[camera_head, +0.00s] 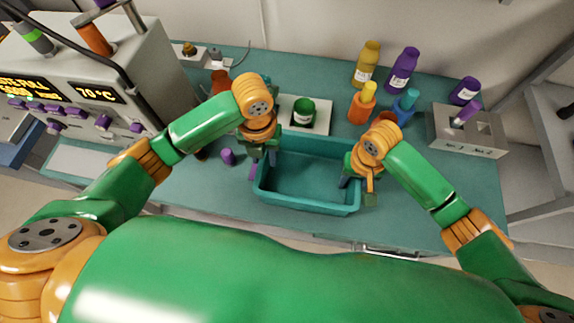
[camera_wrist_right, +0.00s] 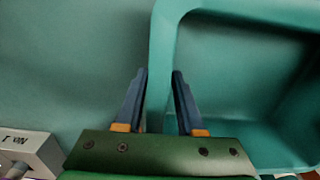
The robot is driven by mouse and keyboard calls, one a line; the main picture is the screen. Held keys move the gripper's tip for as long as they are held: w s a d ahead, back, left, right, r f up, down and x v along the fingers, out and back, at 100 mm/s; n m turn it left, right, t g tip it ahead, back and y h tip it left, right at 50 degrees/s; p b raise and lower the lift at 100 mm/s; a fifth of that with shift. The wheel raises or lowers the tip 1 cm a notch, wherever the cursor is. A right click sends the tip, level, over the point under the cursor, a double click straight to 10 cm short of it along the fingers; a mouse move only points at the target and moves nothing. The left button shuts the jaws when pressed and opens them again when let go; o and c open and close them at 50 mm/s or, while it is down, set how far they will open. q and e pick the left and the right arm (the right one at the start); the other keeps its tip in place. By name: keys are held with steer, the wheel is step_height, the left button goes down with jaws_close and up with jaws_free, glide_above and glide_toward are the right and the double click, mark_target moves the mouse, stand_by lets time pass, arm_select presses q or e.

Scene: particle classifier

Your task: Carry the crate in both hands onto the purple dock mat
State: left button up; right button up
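The teal crate (camera_head: 308,203) stands on the bench top, empty, in the middle of the head view. My left gripper (camera_head: 262,160) is at its left wall, with a finger showing just inside. My right gripper (camera_head: 356,184) is at its right wall. In the right wrist view the fingers (camera_wrist_right: 160,85) lie on either side of the crate's rim (camera_wrist_right: 163,40); whether they press on it is not clear. A narrow purple strip (camera_head: 253,169) shows beside the crate's left wall; I cannot tell whether it is the dock mat.
An instrument (camera_head: 95,75) stands at the left. A white plate (camera_head: 318,122) with a green jar (camera_head: 303,111) is behind the crate. Several bottles (camera_head: 402,70) stand at the back right, and a grey block (camera_head: 480,138) is at the right. A purple vial (camera_head: 228,156) stands left of the crate.

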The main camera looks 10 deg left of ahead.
arm_select(q)
step_height(320, 180, up, 5)
steer(key=shift+r, duration=0.35)
arm_select(e)
steer(key=shift+r, duration=0.2)
step_height(320, 180, up, 12)
steer(key=shift+f, duration=0.2)
